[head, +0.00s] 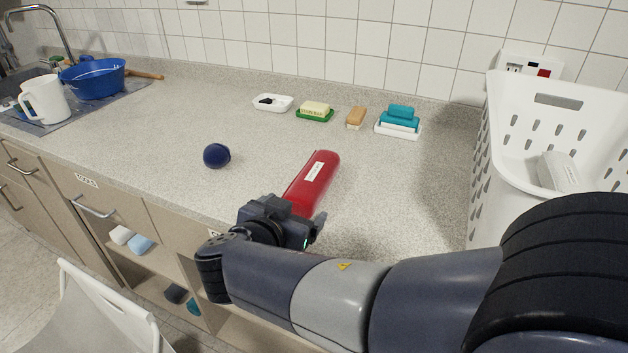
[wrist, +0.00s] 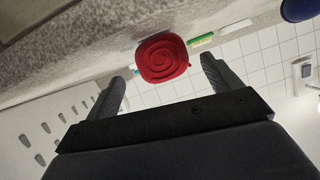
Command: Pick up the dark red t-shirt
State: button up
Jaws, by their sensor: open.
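The dark red t-shirt (head: 314,182) is rolled into a cylinder with a white label and lies on the grey speckled counter. Its near end is partly hidden by my gripper in the head view. In the wrist view its spiral end (wrist: 162,58) faces the camera, ahead of and between the fingers. My gripper (head: 318,222) is at the near end of the roll, by the counter's front edge. In the wrist view my gripper (wrist: 164,82) is open with nothing between its fingers; the roll appears beyond the fingertips.
A dark blue ball (head: 217,156) lies left of the roll. Behind it stand a white dish (head: 273,108), a green soap dish (head: 314,119), a brown sponge (head: 356,117) and stacked teal soap (head: 402,113). A white laundry basket (head: 484,165) stands at right. Counter around the roll is clear.

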aim_at(303, 186)
jog(key=x, duration=0.5)
jog(key=shift+w+a+f+p, duration=0.15)
jog(key=shift+w+f+p, duration=0.15)
jog(key=shift+p, duration=0.1)
jog(key=shift+s, duration=0.1)
jog(key=c, duration=1.2)
jog(key=shift+o, duration=0.2)
jog(key=shift+r, duration=0.1)
jog(key=shift+r, duration=0.55)
notch_tip(303, 186, up, 2)
jog(key=shift+r, duration=0.25)
jog(key=s+a+b, duration=0.2)
jog(key=s+a, duration=0.2)
jog(key=s, duration=1.3)
jog(key=shift+s+a, duration=0.25)
